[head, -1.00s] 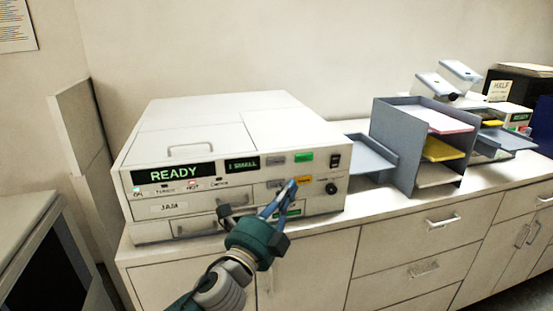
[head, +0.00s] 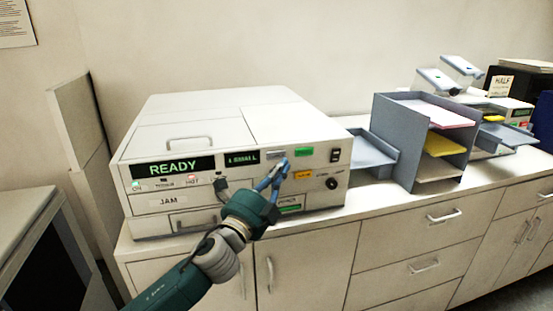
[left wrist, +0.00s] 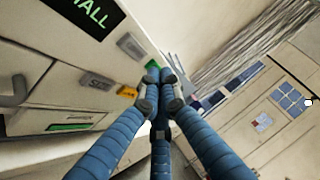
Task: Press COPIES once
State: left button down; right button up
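The white copier (head: 165,140) stands on the counter. Its main display (head: 173,167) reads READY and a smaller display (head: 242,158) seems to read 1 SMALL. Right of the small display are an upper grey button (head: 277,154), whose label I cannot read, and a green button (head: 304,152). An orange button (head: 303,175) is below. The left wrist view shows the upper grey button (left wrist: 131,46) and a lower grey SIZE button (left wrist: 97,80). My left gripper (head: 283,163), blue fingers together and empty, has its tips in front of the panel just below the upper grey and green buttons; contact is unclear.
A grey paper sorter (head: 393,140) with coloured sheets stands right of the copier, beside a blue-grey tray (head: 370,153). More devices stand farther right. A black round knob (head: 332,183) and a switch (head: 335,155) are at the panel's right end. Drawers are below the counter.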

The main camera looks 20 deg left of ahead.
aim_at(284, 152)
pick_arm(q)
jog(key=shift+w+a, duration=0.65)
jog(key=shift+w, duration=0.35)
jog(key=shift+w, duration=0.1)
dwell(0.7)
jog(key=shift+w+a, duration=0.2)
jog(key=shift+w, duration=0.05)
dwell(0.4)
jog(key=shift+w+a+r, duration=0.1)
jog(key=shift+w+a, duration=0.15)
jog(key=shift+w, duration=0.1)
dwell(0.4)
dwell(0.3)
jog(key=shift+s+d, duration=0.45)
jog(key=shift+s, duration=0.3)
